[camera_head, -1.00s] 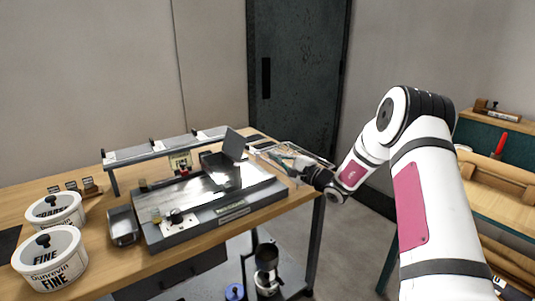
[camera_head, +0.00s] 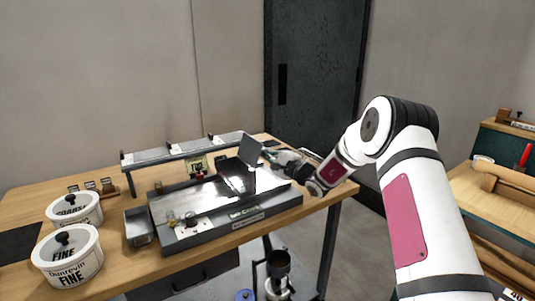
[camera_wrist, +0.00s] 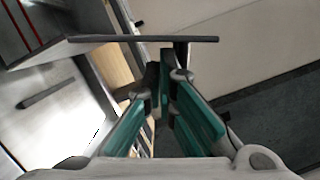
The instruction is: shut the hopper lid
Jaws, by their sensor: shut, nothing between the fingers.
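The hopper lid (camera_head: 251,148) is a dark flat panel standing raised and tilted above the dark hopper (camera_head: 230,173) on the grey machine. In the wrist view the lid (camera_wrist: 140,39) shows nearly edge-on as a thin dark bar across the top. My gripper (camera_head: 266,154) is just right of the lid in the head view. In the wrist view my gripper (camera_wrist: 167,68) has its teal-padded fingers shut and empty, with the tips close to the lid's edge. I cannot tell whether they touch it.
The grey machine (camera_head: 250,211) stands on the wooden bench (camera_head: 115,259). A raised rack (camera_head: 165,154) runs along its back. Two white lidded tubs (camera_head: 72,262) stand at left, with a small metal tray (camera_head: 139,228) beside the machine. A dark door (camera_head: 318,70) is behind.

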